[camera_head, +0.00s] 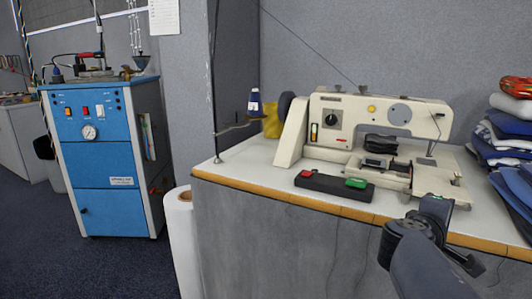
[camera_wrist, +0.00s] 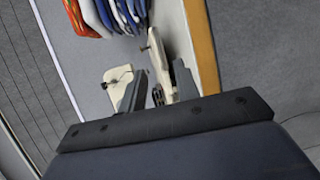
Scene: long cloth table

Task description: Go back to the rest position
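My gripper (camera_head: 437,204) shows at the lower right of the head view, at the front edge of the table (camera_head: 240,158) and in front of the right end of a cream sewing machine (camera_head: 365,118). In the wrist view my gripper (camera_wrist: 158,72) has its two dark fingers apart. Parts of the sewing machine (camera_wrist: 160,58) show beyond and between them. I see nothing held between the fingers. The head view does not show the fingertips clearly.
A control box (camera_head: 334,186) with red and green buttons lies before the machine. Folded dark blue clothes (camera_head: 505,150) are stacked at the right. A blue cabinet (camera_head: 95,150) and a white roll (camera_head: 183,240) stand left of the table.

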